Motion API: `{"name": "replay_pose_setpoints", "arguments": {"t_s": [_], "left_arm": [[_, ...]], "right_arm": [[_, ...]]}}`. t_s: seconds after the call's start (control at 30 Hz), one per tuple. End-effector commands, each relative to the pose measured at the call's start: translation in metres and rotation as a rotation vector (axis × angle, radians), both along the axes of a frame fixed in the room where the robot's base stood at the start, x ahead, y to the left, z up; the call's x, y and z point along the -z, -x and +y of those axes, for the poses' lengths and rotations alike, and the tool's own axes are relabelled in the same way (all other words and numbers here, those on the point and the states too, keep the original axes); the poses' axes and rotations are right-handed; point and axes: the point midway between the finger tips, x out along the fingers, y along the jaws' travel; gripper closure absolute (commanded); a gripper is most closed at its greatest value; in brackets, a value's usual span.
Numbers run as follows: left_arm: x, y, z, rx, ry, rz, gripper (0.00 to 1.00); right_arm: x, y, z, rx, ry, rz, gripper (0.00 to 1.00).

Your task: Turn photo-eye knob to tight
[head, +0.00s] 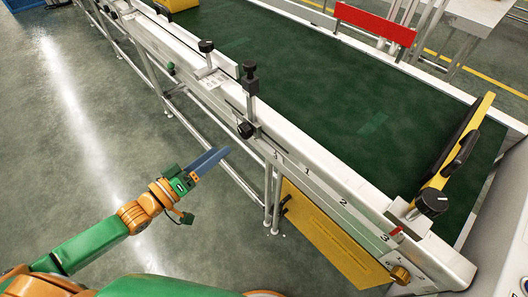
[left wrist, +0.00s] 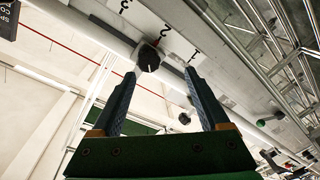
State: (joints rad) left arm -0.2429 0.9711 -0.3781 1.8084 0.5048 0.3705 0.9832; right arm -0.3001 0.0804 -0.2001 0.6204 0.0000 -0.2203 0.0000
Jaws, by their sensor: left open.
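My left gripper (head: 222,152) is open and empty, left of the conveyor's near side rail and apart from it. In the left wrist view its two fingers (left wrist: 161,76) point up at a black round knob (left wrist: 148,57) with a white mark, seen beyond the fingertips near printed numbers. In the head view a black knob (head: 245,129) sits on the near rail below a black-topped post (head: 250,80). Another black knob (head: 432,202) stands by the yellow-framed arm, and a brass-coloured knob (head: 399,274) is low at the right. I cannot tell which is the photo-eye knob. My right gripper is out of view.
The rail (head: 325,180) carries numbers 1 to 3. A yellow panel (head: 335,240) hangs below it beside metal legs. The green belt (head: 330,85) looks nearly bare. A yellow-framed arm (head: 462,150) lies across its right end. Open floor (head: 75,160) is at left.

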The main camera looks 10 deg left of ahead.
Motion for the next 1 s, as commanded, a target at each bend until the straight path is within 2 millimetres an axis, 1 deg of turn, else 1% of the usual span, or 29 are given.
{"name": "replay_pose_setpoints", "arguments": {"t_s": [0.03, 0.1, 0.3, 0.43, 0.57, 0.77, 0.8, 0.83, 0.87, 0.9, 0.97, 1.0], "left_arm": [[-0.002, 0.001, -0.006, 0.024, 0.028, -0.007, 0.21], [-0.01, -0.003, -0.013, 0.035, 0.05, -0.011, 0.21], [-0.012, -0.035, -0.033, 0.033, 0.047, -0.013, 0.21], [-0.012, -0.05, -0.042, 0.033, 0.045, -0.009, 0.21], [-0.011, -0.056, -0.046, 0.033, 0.043, -0.007, 0.21], [-0.011, -0.056, -0.047, 0.032, 0.041, -0.007, 0.21], [-0.011, -0.056, -0.047, 0.032, 0.041, -0.007, 0.24], [-0.011, -0.056, -0.047, 0.032, 0.041, -0.007, 0.32], [-0.011, -0.056, -0.047, 0.032, 0.041, -0.007, 0.4], [-0.011, -0.056, -0.047, 0.032, 0.041, -0.007, 0.51], [-0.011, -0.056, -0.046, 0.032, 0.041, -0.007, 0.67], [-0.011, -0.056, -0.046, 0.032, 0.041, -0.007, 0.78]], "right_arm": [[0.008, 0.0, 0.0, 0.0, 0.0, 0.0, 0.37], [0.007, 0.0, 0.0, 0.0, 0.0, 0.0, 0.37], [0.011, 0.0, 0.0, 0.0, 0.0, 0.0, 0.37], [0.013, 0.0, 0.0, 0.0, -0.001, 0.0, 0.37], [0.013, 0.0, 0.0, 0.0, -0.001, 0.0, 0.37], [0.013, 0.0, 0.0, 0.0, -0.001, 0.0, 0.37], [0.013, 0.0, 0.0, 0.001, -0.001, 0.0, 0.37], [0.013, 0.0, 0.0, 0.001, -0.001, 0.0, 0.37], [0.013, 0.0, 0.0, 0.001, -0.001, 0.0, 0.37], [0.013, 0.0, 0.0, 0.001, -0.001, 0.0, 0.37], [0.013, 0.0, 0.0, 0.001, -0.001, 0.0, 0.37], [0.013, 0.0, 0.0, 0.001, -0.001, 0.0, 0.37]]}}
